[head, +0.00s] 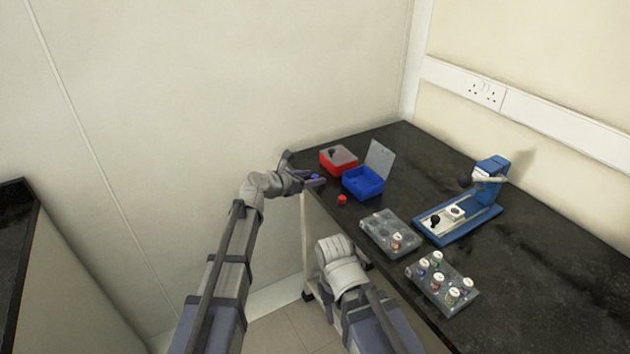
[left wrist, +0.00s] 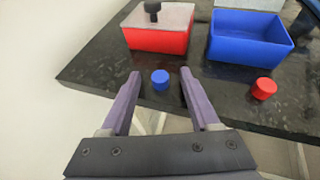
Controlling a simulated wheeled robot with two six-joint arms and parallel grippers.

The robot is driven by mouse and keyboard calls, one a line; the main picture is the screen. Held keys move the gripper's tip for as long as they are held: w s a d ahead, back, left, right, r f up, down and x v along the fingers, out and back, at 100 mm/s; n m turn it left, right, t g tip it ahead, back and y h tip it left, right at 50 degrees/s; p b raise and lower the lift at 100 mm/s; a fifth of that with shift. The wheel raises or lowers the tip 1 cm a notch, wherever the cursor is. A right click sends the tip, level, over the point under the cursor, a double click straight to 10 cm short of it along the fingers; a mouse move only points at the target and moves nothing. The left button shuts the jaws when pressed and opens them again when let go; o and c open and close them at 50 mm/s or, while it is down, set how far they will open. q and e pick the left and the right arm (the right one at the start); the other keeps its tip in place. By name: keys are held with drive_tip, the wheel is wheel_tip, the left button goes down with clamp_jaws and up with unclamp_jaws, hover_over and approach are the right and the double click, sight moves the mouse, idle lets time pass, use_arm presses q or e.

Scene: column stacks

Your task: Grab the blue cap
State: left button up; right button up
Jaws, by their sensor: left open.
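The blue cap (left wrist: 160,79) lies on the black table near its edge, and in the left wrist view it sits between the two open fingers. My left gripper (left wrist: 160,88) is open, with a finger on each side of the cap and clear space to both. In the head view my left gripper (head: 305,178) is at the table's left end, and the blue cap (head: 315,177) shows small beside it. My right arm comes in low in the head view, below the table edge; its fingers cannot be made out.
A red cap (head: 342,199) lies nearby. Behind are a closed red box (head: 339,165) and an open blue box (head: 361,188). Two trays with vials (head: 390,233) (head: 440,283) and a blue press (head: 470,205) stand further right. Bare black table (head: 545,250) lies at the right.

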use_arm(q)
drive_tip(key=shift+c, duration=0.4)
clamp_jaws()
drive_tip(key=shift+r, duration=0.2)
wheel_tip(320, 180, up, 10)
drive_tip(key=p, duration=1)
drive_tip(key=shift+f, duration=0.15)
